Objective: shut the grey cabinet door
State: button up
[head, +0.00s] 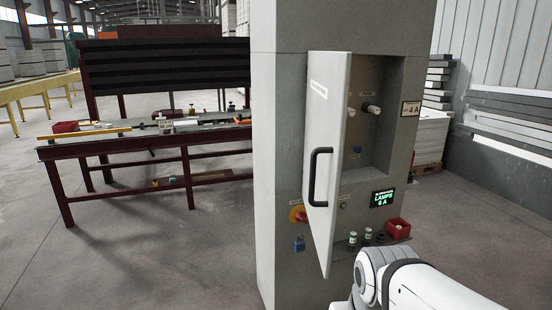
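The grey cabinet (279,120) is a tall column in the middle of the head view. Its light grey door (328,120) stands open, swung out towards me from the left side of a recess (385,135). A black bar handle (317,177) is on the door's left-facing side. The door hides the left part of the recess; pale knobs (372,109) show inside it. My white arm shows at the bottom right, but my gripper is out of the frame.
Below the recess are a lit display (383,198), a red bin (397,229) and small jars (366,234) on a ledge. A red switch (298,215) and blue padlock (298,243) are at left. A dark red workbench (120,146) stands behind. The floor at left is clear.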

aim_at(329, 74)
jog(key=z, duration=0.05)
jog(key=i, duration=0.5)
jog(key=z, duration=1.3)
jog(key=k, duration=1.2)
jog(key=u, duration=1.15)
jog(key=i, duration=0.95)
jog(key=u, duration=0.05)
